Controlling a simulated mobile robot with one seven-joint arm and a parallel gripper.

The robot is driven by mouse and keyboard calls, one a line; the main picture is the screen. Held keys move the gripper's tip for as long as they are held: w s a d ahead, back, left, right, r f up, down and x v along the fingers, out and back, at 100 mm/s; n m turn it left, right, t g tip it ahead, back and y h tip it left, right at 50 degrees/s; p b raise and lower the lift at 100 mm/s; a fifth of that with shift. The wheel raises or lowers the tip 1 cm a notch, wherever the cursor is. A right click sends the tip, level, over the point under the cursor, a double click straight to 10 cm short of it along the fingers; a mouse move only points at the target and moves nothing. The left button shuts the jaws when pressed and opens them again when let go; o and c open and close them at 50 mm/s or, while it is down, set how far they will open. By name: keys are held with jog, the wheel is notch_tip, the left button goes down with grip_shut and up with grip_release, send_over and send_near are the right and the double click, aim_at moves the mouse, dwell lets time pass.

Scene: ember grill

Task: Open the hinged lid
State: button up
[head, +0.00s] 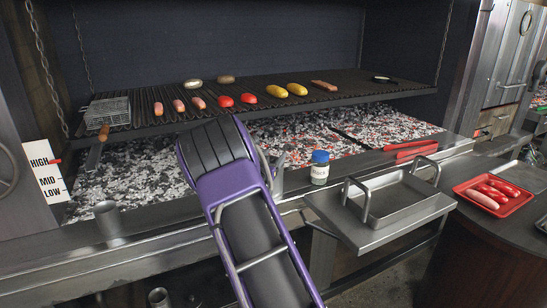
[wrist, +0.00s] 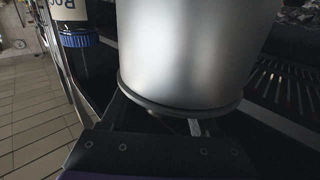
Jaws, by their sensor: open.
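A smooth silver cylinder (wrist: 185,50) with a dark rim fills the middle of the wrist view, close in front of my gripper (wrist: 163,125). Its rim lies over the space between my fingers; contact cannot be told. My gripper is open, with nothing seen clasped. In the head view my purple arm hides the gripper and most of what is at it; a small grey metal part (head: 279,168) shows just right of the arm. No hinge is clearly visible on the cylinder, and I cannot tell for sure which thing carries the hinged lid.
A labelled jar with a blue cap (head: 320,167) stands close beside my arm; it also shows upside down in the wrist view (wrist: 78,40). A handled steel tray (head: 395,213) is right of it. The grate (head: 345,97) holds food and a wire basket (head: 107,112) above glowing coals.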

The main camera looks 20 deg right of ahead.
jog(key=shift+c, duration=0.2)
grip_shut()
dwell(1.2)
